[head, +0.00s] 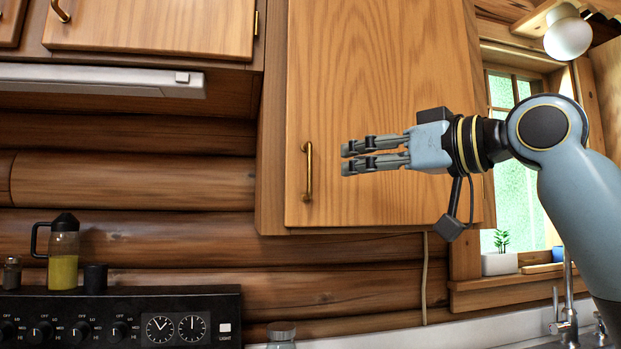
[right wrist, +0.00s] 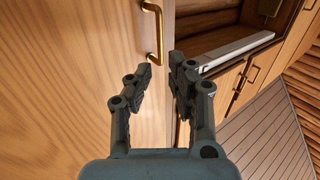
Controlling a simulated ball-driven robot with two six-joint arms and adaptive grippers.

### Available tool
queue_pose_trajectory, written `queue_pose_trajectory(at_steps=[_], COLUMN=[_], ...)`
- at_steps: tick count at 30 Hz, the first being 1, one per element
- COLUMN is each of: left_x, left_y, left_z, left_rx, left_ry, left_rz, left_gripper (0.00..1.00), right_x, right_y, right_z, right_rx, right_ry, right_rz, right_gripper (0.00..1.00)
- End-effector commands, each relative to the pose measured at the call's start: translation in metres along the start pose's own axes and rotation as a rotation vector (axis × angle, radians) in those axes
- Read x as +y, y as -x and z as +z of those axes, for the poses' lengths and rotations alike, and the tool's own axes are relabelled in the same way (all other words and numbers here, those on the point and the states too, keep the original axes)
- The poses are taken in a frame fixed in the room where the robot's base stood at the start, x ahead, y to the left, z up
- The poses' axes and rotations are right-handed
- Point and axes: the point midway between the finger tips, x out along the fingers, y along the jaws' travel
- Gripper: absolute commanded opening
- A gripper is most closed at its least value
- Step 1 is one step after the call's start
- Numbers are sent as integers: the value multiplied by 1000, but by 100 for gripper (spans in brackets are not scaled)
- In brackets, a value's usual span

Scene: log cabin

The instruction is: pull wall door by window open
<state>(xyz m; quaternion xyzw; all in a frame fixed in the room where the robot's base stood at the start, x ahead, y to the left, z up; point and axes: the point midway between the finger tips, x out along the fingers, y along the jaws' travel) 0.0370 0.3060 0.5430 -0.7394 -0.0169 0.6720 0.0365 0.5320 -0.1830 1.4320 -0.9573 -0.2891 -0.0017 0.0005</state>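The wall door (head: 375,95) by the window is a light wooden cabinet door, and it looks closed. Its brass handle (head: 308,171) stands upright near the door's lower left edge. My right gripper (head: 345,158) is in front of the door, just right of the handle, pointing left. Its two fingers are apart with nothing between them. In the right wrist view the handle (right wrist: 154,30) lies beyond the fingertips (right wrist: 160,72), not between them. The door's wood (right wrist: 75,80) fills the left of that view. My left gripper is in neither view.
The window (head: 512,190) with a potted plant (head: 501,250) is at the right. A range hood (head: 100,80) hangs at the left above the stove panel (head: 120,318). A yellow-filled jug (head: 63,262) stands on the stove. The space left of the handle, before the log wall, looks free.

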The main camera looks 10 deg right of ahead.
Motion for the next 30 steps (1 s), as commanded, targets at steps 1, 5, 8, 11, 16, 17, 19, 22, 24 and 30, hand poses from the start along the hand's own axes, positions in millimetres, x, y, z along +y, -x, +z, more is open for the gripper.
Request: queue_pose_trajectory(at_steps=[1,5,8,11,16,17,19,22,24,30], left_x=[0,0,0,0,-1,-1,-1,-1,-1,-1], left_y=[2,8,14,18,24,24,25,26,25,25], left_z=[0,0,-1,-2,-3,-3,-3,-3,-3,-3], left_rx=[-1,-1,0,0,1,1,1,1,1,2], left_ry=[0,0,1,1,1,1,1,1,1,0], left_rz=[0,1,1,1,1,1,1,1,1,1], left_gripper=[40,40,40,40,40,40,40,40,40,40], right_x=[0,-2,-1,-1,0,0,0,0,0,0], right_y=[-5,-25,-46,-66,-91,-94,-99,-103,-103,-103], right_z=[-2,-2,-2,-2,-1,-1,0,1,1,2], right_rx=[2,2,1,0,-1,-2,-2,-3,-3,-3], right_ry=[-4,-7,-8,-7,-4,-3,-1,0,0,0], right_rz=[-1,-4,-3,-2,-1,0,1,1,1,2], right_gripper=[19,19,19,19,19,19,19,19,19,14])
